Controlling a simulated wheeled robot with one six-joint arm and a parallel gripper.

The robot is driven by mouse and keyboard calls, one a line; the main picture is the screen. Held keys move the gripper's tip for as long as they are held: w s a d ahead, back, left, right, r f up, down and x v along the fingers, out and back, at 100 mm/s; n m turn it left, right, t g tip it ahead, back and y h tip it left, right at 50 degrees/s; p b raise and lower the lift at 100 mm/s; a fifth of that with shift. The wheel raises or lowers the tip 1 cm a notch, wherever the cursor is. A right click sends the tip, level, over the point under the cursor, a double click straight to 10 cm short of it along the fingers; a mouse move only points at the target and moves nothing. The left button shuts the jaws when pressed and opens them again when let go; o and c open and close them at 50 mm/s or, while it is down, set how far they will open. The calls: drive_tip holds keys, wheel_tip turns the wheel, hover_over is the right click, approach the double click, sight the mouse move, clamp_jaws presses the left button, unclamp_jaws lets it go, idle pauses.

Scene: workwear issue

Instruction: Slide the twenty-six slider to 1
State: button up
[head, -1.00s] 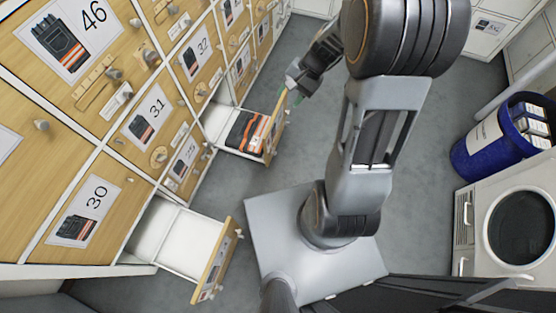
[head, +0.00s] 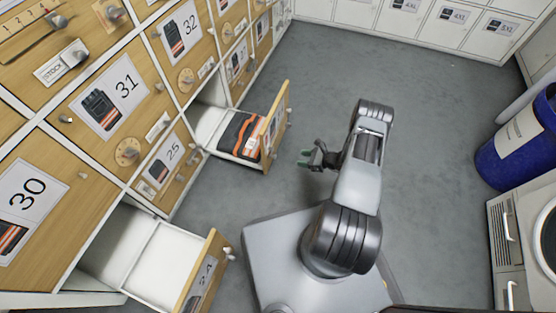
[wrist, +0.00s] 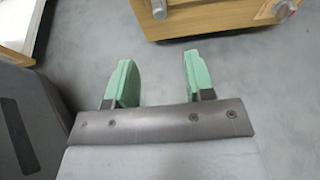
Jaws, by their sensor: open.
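My gripper (head: 306,158) is open and empty, with green fingers, in the air to the right of an open drawer (head: 274,128) holding a dark and orange garment. It also shows in the wrist view (wrist: 157,72), with a clear gap between the fingers. No number 26 is readable. The front of the garment drawer faces away from the head camera, so I cannot tell its number or see a slider there. A wooden front (wrist: 215,18) with a grey knob (wrist: 160,8) is ahead of the fingers, apart from them.
A second open drawer (head: 160,262), empty, juts out at the lower left. Fronts 25, 30, 31 and 32 line the left; a numbered slider scale (head: 38,38) shows at the upper left. A blue bin (head: 510,155) stands right. Grey floor is clear in the middle.

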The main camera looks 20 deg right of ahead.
sight(273, 156)
drive_tip(key=b+x, duration=0.4)
drive_tip(key=x, duration=0.9)
drive_tip(key=shift+c, duration=0.3)
clamp_jaws()
drive_tip(key=shift+s, duration=0.1)
